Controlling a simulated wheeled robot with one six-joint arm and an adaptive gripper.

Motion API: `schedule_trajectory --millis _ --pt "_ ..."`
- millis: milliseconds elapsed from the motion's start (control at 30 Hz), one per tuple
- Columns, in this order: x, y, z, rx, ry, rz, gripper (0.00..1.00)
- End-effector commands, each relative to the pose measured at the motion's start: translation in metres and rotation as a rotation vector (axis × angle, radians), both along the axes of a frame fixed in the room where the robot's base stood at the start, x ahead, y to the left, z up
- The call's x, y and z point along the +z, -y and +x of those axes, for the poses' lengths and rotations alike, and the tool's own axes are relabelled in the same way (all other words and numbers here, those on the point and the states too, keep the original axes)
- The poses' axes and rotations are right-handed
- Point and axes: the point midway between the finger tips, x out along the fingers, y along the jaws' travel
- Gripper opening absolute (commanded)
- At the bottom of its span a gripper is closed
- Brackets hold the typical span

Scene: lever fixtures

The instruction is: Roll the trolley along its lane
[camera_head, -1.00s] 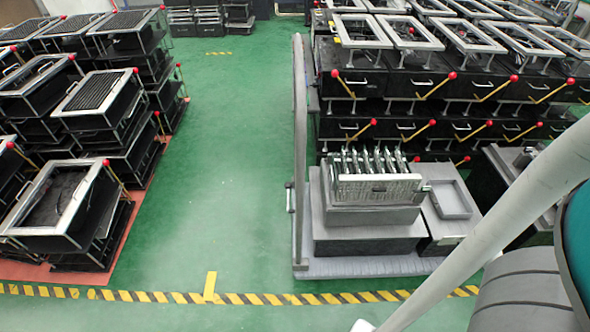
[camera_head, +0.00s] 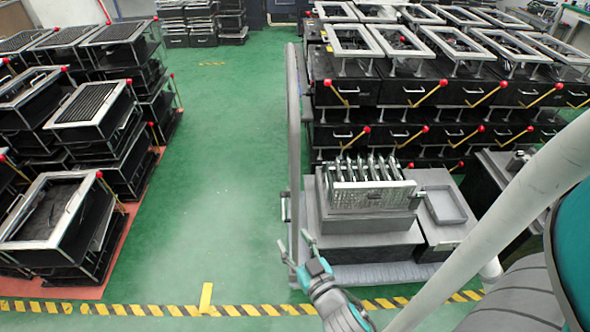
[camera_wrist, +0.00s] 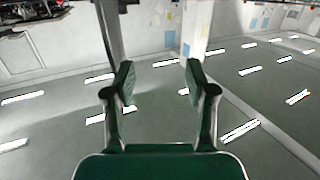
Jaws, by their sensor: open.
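The trolley is a grey flat platform (camera_head: 375,274) with a tall grey handle frame (camera_head: 292,140) at its left end. It carries grey blocks and a ribbed metal piece (camera_head: 368,188). My gripper (camera_head: 294,240) is open and empty at the lower part of the handle, its two fingers spread around or just in front of the post; I cannot tell whether they touch it. In the wrist view my open gripper (camera_wrist: 160,80) has nothing clearly between its pads. A grey post (camera_wrist: 106,28) rises behind the left finger, perhaps the handle.
Stacked black racks with red-knobbed levers (camera_head: 430,90) stand behind the trolley. More racks (camera_head: 65,215) stand at the left on an orange strip. Green floor (camera_head: 215,170) between them is clear. A yellow-black striped line (camera_head: 160,310) crosses the front, with a short yellow mark (camera_head: 206,297).

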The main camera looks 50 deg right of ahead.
Motion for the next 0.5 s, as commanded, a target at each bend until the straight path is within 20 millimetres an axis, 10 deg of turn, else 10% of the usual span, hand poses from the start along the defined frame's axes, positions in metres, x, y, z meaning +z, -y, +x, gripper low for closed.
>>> schedule_trajectory --millis 200,500 --pt "0.029 0.071 0.034 -0.161 0.063 -0.026 0.56" --pt "0.043 0.106 0.046 -0.235 0.091 -0.034 0.56"
